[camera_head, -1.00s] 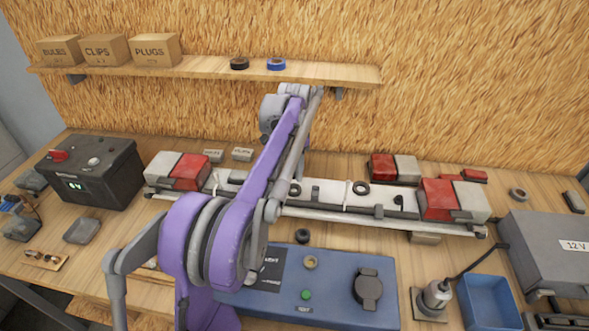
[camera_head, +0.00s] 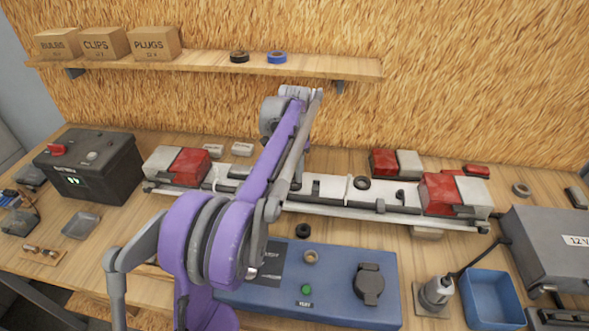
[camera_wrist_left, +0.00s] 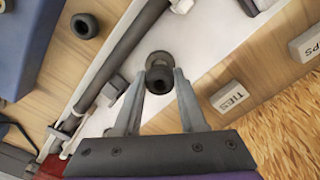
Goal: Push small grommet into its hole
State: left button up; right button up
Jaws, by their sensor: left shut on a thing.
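In the left wrist view my left gripper (camera_wrist_left: 160,84) is shut on a small black grommet (camera_wrist_left: 160,80). A dark round hole or ring (camera_wrist_left: 159,58) shows just beyond the grommet, on the white bar (camera_wrist_left: 215,45). The grommet overlaps its edge in the picture; I cannot tell whether they touch. In the head view my purple left arm hides the fingertips and the grommet. The white bar (camera_head: 330,190) crosses the bench there, with a larger black ring (camera_head: 361,183) on it. My right gripper is not in view.
Another black grommet (camera_wrist_left: 84,26) lies loose on the bench, beside the blue tester box (camera_head: 335,283). Red and white lamps (camera_head: 440,193) stand on the bar's ends. Small label boxes, one marked TIES (camera_wrist_left: 229,97), lie behind the bar. A blue bin (camera_head: 490,300) stands at right.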

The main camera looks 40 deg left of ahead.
pick_arm(q)
jog(key=shift+w+f, duration=0.1)
jog(key=shift+f, duration=0.45)
jog(key=shift+f+b, duration=0.15)
jog(key=shift+b, duration=0.15)
jog(key=shift+f, duration=0.45)
jog(key=shift+f, duration=0.15)
dwell(0.8)
jog(key=o, duration=1)
jog(key=shift+f, duration=0.1)
jog(key=shift+d, duration=0.1)
